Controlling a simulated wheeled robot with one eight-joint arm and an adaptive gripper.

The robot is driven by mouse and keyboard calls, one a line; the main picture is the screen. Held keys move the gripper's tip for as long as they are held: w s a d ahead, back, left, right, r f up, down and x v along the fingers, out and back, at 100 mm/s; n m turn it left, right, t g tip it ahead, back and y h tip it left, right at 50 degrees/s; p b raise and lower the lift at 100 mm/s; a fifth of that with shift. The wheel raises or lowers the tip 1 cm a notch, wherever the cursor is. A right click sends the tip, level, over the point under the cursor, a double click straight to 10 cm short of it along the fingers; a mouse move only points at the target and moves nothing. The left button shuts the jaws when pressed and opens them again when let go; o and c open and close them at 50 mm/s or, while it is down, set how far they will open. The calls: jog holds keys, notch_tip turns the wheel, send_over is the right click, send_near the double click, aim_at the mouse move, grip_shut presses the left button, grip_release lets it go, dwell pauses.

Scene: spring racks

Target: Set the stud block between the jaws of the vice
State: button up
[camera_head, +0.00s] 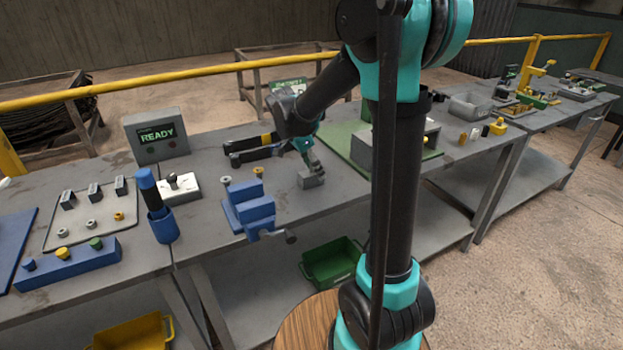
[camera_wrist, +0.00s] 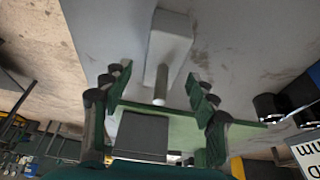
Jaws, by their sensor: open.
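The stud block (camera_head: 312,178) is a small grey block on the bench top, to the right of the vice. In the wrist view the block (camera_wrist: 170,38) shows with its round stud (camera_wrist: 160,85) pointing toward the camera. My gripper (camera_head: 312,160) is just above the block, tilted. In the wrist view its fingers (camera_wrist: 158,82) are apart on either side of the stud, with gaps left and right, so it is open and empty. The blue vice (camera_head: 252,212) stands at the bench's front edge, with its screw handle at the front right. No block shows between its jaws.
Black tools (camera_head: 250,150) lie behind the block. A green board with a grey box (camera_head: 378,150) is to the right. A white switch box (camera_head: 180,187) and a blue cup (camera_head: 163,228) stand left of the vice. Bare bench lies between vice and block.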

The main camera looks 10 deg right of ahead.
jog(key=shift+x, duration=0.75)
jog(key=shift+c, duration=0.3)
grip_shut()
